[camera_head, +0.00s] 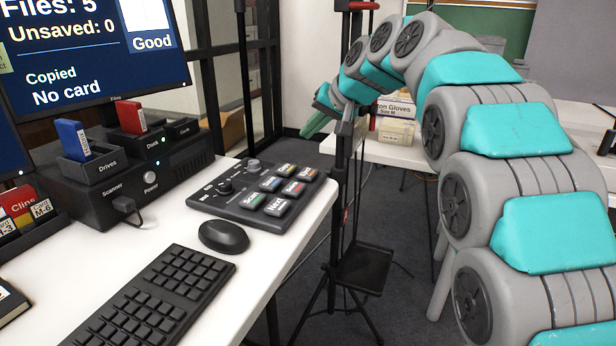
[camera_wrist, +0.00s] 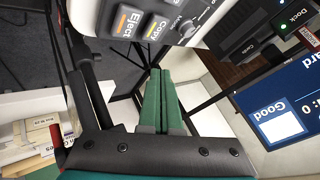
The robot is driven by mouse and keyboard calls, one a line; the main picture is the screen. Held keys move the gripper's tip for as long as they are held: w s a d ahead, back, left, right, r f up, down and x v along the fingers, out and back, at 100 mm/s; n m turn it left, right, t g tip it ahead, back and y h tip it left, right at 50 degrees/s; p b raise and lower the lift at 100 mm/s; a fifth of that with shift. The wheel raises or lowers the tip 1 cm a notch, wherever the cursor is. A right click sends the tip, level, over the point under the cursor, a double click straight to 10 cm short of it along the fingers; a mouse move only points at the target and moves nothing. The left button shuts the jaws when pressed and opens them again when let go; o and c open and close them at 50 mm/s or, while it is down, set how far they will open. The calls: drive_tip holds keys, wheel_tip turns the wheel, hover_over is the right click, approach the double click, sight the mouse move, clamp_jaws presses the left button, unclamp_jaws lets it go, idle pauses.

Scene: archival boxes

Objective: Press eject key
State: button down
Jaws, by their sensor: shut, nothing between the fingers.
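The eject key (camera_head: 306,173), pale with an orange mark, sits at the far right corner of the dark control panel (camera_head: 215,203) on the white desk. In the wrist view the eject key (camera_wrist: 128,22) is at the top, upside down, beside the copy key (camera_wrist: 155,28) with its yellow mark. My gripper (camera_head: 308,132) is beyond the panel's far right corner, past the desk edge and apart from the key. In the wrist view its green fingers (camera_wrist: 160,72) are together with nothing between them, pointing below the keys in the picture.
A mouse (camera_head: 223,236) and a keyboard (camera_head: 150,300) lie in front of the panel. The scanner box (camera_head: 150,180) with card docks stands left, under the monitor (camera_head: 95,50) reading "No card". A thin stand (camera_head: 340,180) with a small tray rises right of the desk.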

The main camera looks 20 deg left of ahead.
sight(310, 174)
drive_tip(key=shift+f+b, duration=2.1)
drive_tip(key=shift+f, duration=1.4)
drive_tip(key=shift+f, duration=0.1)
drive_tip(key=shift+f+b, duration=0.3)
drive_tip(key=shift+b, duration=0.05)
drive_tip(key=shift+f+b, duration=0.3)
drive_tip(key=shift+f, duration=0.25)
drive_tip(key=shift+r, duration=0.15)
drive_tip(key=shift+r+p, duration=0.6)
drive_tip(key=shift+r, duration=0.15)
drive_tip(key=shift+r+p, duration=1.75)
drive_tip(key=shift+r, duration=0.85)
